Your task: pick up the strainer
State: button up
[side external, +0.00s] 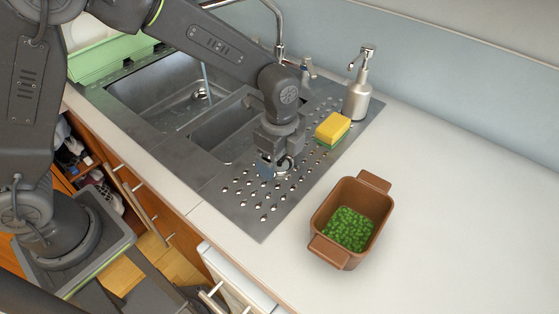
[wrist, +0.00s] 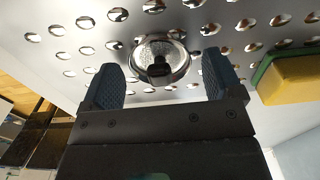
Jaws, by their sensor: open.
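The strainer (wrist: 176,50) is a small round shiny metal bowl with a dark centre. In the wrist view it lies on the perforated metal drainboard, ahead of my gripper (wrist: 162,78) and between the lines of its two fingers. The fingers are apart, with nothing held between them. In the side external view my gripper (side external: 272,167) points down low over the drainboard. The strainer (side external: 287,163) shows only in part there, at the fingers, which hide the rest. I cannot tell whether the fingers touch it.
A yellow and green sponge (side external: 332,128) and a metal soap dispenser (side external: 358,88) stand behind on the drainboard (side external: 240,208). A brown pot (side external: 322,212) with green pieces stands to the right on the white counter (side external: 460,210). The sink basins (side external: 165,88) lie to the left.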

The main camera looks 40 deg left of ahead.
jog(key=shift+c, duration=0.3)
jog(key=c, duration=1)
jog(key=shift+r, duration=0.1)
